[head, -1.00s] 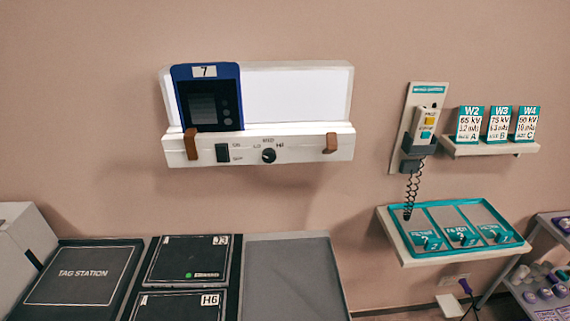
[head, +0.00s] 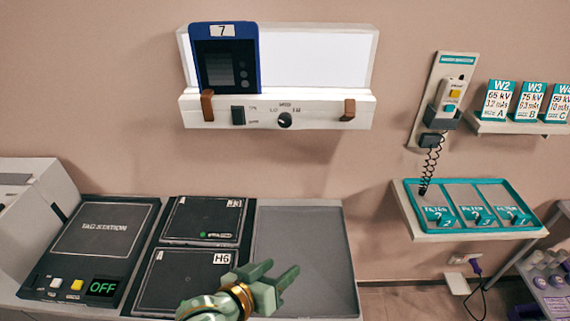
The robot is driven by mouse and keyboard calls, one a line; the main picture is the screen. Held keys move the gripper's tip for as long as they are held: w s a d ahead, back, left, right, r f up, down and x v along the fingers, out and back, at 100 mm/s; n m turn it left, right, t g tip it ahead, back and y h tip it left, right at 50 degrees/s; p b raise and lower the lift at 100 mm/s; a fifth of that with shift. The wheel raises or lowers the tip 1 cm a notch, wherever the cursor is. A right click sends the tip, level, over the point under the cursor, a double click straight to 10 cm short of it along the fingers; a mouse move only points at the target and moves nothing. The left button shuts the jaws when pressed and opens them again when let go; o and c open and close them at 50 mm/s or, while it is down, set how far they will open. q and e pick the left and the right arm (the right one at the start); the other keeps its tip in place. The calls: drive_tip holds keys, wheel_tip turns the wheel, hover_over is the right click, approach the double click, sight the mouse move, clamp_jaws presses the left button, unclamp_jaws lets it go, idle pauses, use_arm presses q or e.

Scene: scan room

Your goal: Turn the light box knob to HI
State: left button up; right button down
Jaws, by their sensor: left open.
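The white light box (head: 330,107) is mounted on the wall, with a bright blank panel and a control strip below it. Its round black knob (head: 285,120) sits on the strip below small LO, MED and HI labels. Its pointer is too small to read surely. A black rocker switch (head: 238,115) is left of the knob. My left gripper (head: 280,274) is open and empty, low in the view above the counter, well below the knob and apart from it. My right gripper is out of view.
Below are a tag station (head: 105,230) reading OFF, two black pads and a grey tray (head: 300,235). At right are a corded handset (head: 452,92) and a filter tray (head: 410,190).

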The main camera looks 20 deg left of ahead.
sight(285, 124)
use_arm(q)
drive_tip(key=w+d+r+n+t+h, duration=0.2)
drive_tip(key=d+r+n+t, duration=0.1)
drive_tip(key=r+n, duration=0.25)
drive_tip(key=w+d+r+n+t+h, duration=0.2)
drive_tip(key=w+r+n+t, duration=0.1)
drive_tip(key=r+n, duration=0.25)
drive_tip(key=w+a+r+n+t+y, duration=0.1)
drive_tip(key=w+a+r+n+y, duration=0.1)
drive_tip(key=w+n, duration=0.4)
drive_tip(key=w+a+r+n+t+y+p, duration=0.1)
drive_tip(key=w+a+n+y, duration=0.4)
drive_tip(key=n, duration=0.7)
drive_tip(key=w+a+r+n+t+y, duration=0.1)
drive_tip(key=w+a+r+n+y, duration=0.2)
drive_tip(key=w+n+y, duration=0.4)
drive_tip(key=shift+w+a+r+n, duration=0.25)
drive_tip(key=shift+w+r+n, duration=0.3)
drive_tip(key=shift+n, duration=0.45)
drive_tip(key=shift+p, duration=0.3)
drive_tip(key=c, duration=1)
